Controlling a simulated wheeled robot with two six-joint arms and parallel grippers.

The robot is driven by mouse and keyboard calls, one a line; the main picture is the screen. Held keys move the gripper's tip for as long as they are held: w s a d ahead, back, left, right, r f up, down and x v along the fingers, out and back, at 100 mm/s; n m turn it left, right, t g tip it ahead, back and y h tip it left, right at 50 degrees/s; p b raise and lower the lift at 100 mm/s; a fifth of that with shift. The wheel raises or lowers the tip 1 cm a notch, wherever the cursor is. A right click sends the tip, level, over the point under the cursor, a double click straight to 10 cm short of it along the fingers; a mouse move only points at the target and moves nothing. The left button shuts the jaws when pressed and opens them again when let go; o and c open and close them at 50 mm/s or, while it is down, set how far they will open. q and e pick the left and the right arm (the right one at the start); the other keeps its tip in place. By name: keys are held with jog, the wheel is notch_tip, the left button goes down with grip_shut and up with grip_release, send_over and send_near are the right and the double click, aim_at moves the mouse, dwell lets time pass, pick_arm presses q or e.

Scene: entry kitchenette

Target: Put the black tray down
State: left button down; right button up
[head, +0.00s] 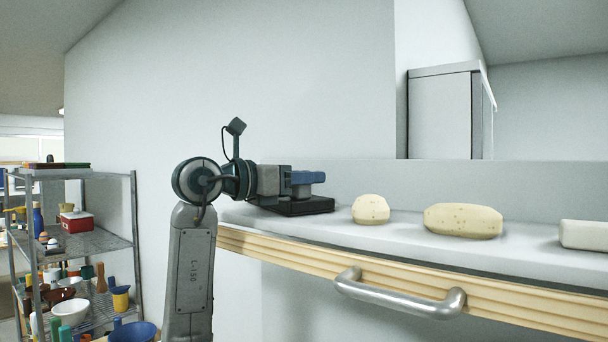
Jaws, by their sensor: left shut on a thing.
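The black tray (306,207) is a low, dark, flat piece at the left end of the white counter. It looks level and at the counter surface; I cannot tell whether its underside touches. My left gripper (300,186), with a blue part at its front, is right above the tray and shut on it. The exact grip on the tray is hidden by the gripper and wrist. My right gripper is not in view.
On the white counter (330,229) stand a round, potato-like lump (370,209), a longer one (462,221) and a white block (583,235). A metal handle (400,293) juts from the wooden front edge. A loaded wire shelf (100,243) stands left.

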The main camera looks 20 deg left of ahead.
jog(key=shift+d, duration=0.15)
pick_arm(q)
jog(key=shift+d, duration=0.1)
jog(key=c, duration=1)
grip_release()
jog(key=shift+f, duration=0.1)
jog(key=shift+c, duration=0.2)
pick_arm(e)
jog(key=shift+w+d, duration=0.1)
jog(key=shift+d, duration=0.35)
